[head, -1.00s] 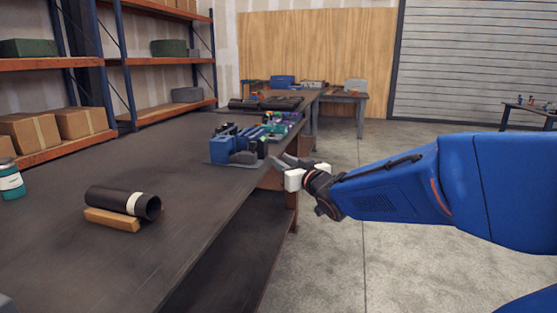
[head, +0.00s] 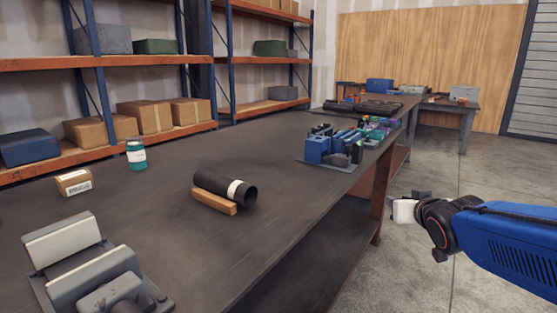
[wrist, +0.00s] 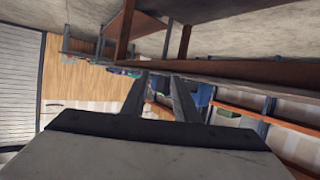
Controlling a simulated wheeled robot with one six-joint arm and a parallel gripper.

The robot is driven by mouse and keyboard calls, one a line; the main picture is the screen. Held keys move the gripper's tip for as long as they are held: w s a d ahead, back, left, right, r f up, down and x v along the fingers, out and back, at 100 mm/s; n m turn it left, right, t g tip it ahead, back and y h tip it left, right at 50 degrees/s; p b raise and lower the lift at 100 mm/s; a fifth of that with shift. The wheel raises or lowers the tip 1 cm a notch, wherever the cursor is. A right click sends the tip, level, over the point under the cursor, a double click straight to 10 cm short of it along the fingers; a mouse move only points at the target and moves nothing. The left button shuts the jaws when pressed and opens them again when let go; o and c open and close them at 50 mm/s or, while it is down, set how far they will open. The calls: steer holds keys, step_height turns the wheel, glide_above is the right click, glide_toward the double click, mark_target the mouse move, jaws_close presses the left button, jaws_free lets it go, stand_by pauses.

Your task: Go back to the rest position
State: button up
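My gripper (head: 408,204) is at the right of the head view, beside the workbench's edge and over the floor. In the wrist view its two fingers (wrist: 159,80) stand apart with nothing held between them. A dark pipe (head: 224,187) with a pale band near its right end lies on the workbench (head: 150,215), against a wooden block (head: 213,201). My gripper is well away from the pipe.
A grey vise-like fixture (head: 90,265) stands at the near left of the bench. A teal jar (head: 136,154) and a small box (head: 74,183) stand behind it. Blue tool holders (head: 330,148) sit near the bench's right edge. The floor (head: 420,265) beside the bench is clear.

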steer(key=s+a+f+g, duration=0.1)
steer(key=s+f+g, duration=0.2)
steer(key=s, duration=0.5)
steer(key=s+a+f+g, duration=0.1)
steer(key=s+f+g, duration=0.2)
steer(key=s, duration=0.6)
steer(key=s+a+f+g+y, duration=0.1)
steer(key=s+a+f+g, duration=0.1)
steer(key=s+f, duration=0.4)
steer(key=s+g, duration=0.1)
steer(key=s, duration=0.2)
steer(key=shift+a, duration=0.1)
stand_by(0.7)
